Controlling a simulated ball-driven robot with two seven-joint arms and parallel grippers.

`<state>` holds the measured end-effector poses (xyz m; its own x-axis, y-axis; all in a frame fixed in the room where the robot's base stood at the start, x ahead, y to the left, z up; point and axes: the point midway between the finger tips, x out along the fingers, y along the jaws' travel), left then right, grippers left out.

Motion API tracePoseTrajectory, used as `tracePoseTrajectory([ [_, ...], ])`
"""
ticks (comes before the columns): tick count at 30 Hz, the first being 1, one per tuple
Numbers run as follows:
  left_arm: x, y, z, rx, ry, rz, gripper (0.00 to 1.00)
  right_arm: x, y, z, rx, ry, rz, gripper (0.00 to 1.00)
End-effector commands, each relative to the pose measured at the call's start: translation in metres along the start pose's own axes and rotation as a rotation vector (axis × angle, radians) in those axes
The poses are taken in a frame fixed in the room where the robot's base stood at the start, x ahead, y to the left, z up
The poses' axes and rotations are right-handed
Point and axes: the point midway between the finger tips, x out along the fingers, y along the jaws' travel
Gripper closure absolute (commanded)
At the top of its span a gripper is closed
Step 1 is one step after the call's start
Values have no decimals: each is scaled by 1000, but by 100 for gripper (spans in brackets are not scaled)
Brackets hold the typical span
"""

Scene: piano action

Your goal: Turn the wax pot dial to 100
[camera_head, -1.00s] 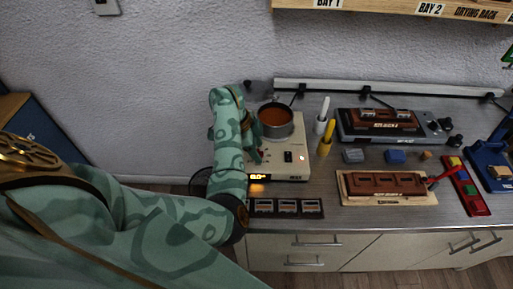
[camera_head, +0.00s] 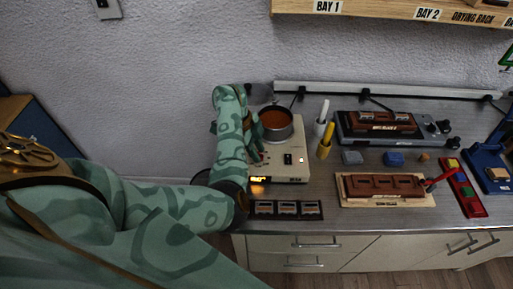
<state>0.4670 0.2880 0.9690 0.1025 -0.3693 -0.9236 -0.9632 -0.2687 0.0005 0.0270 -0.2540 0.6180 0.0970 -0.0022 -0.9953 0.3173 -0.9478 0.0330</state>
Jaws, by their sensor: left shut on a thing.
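The wax pot (camera_head: 277,123), a dark pot of orange-brown wax, sits on a cream heater base (camera_head: 296,170) at the left of the bench. A lit orange display (camera_head: 258,180) is on the base's front edge; its digits are too small to read. My left gripper (camera_head: 257,157) comes down over the left part of the base, in front of the pot. It is shut on the dial, which is mostly hidden by the gripper and my arm. A dark switch and a small light show on the base to the right. My right gripper is not in view.
A white pen and a yellow pen (camera_head: 325,141) stand just right of the base. A dark tray of small parts (camera_head: 286,210) lies in front. A wooden board with brown blocks (camera_head: 385,202), grey and blue blocks and a red strip fill the right.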

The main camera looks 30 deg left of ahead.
Motion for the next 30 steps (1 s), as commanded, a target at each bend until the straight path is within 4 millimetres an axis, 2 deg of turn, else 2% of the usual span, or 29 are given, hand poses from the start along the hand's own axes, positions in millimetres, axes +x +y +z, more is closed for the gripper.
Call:
tracePoseTrajectory([
  [15,0,-2,-1,360,0,150,93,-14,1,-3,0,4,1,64],
  [30,1,-3,0,470,-2,196,93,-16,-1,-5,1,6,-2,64],
])
